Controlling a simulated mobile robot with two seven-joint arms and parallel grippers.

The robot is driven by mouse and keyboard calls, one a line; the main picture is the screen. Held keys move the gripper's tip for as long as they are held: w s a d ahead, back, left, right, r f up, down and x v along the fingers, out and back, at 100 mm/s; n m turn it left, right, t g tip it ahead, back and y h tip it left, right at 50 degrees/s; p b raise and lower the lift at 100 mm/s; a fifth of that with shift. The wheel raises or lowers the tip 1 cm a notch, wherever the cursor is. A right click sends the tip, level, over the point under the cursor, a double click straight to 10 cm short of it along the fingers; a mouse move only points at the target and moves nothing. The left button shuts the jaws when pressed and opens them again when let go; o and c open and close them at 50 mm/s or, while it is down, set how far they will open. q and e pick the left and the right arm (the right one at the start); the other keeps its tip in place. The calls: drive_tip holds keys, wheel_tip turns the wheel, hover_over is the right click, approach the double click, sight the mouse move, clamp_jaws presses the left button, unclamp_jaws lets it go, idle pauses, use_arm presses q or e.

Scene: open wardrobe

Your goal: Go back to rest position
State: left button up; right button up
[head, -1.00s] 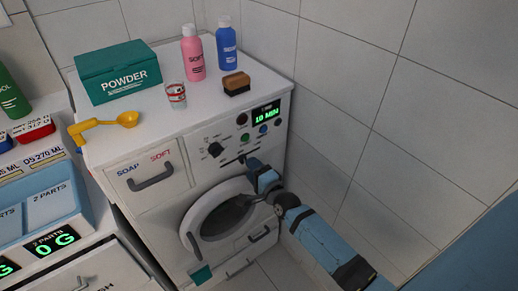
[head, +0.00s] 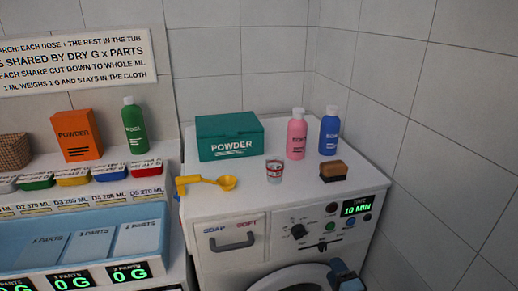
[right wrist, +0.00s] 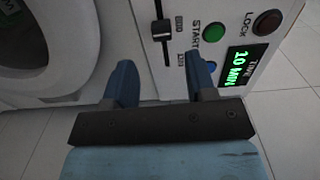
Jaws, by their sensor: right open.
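My right gripper (head: 346,277) shows at the bottom edge of the head view, in front of the washing machine (head: 283,220), to the right of its round door (head: 290,279). In the right wrist view the right gripper (right wrist: 163,75) is open, with nothing between its two blue fingers. They are near the front panel, below the slider (right wrist: 161,30) and the green START button (right wrist: 214,32). The display (right wrist: 236,65) reads 10 MIN. My left gripper is not in view.
On the washer top are a POWDER box (head: 230,137), yellow scoop (head: 207,183), small cup (head: 274,172), pink bottle (head: 297,138), blue bottle (head: 329,135) and brush (head: 333,171). A counter with a blue tray (head: 60,262) stands left. A tiled wall (head: 450,140) is right.

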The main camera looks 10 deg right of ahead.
use_arm(q)
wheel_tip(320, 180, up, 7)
drive_tip(key=p, duration=0.8)
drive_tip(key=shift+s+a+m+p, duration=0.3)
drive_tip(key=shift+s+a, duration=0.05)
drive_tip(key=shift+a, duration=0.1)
use_arm(e)
drive_tip(key=s+a+n+g, duration=0.3)
drive_tip(key=s+a+n, duration=0.2)
drive_tip(key=s+n, duration=0.5)
drive_tip(key=s+a+n+g+y, duration=0.1)
drive_tip(key=s+a+n+g, duration=0.3)
drive_tip(key=s+n, duration=0.5)
drive_tip(key=s+a, duration=0.1)
drive_tip(key=s, duration=0.3)
drive_tip(key=shift+a+n+y, duration=0.25)
drive_tip(key=shift+n+y, duration=0.05)
drive_tip(key=shift+n, duration=0.1)
drive_tip(key=shift+s+f, duration=0.1)
drive_tip(key=shift+c, duration=0.5)
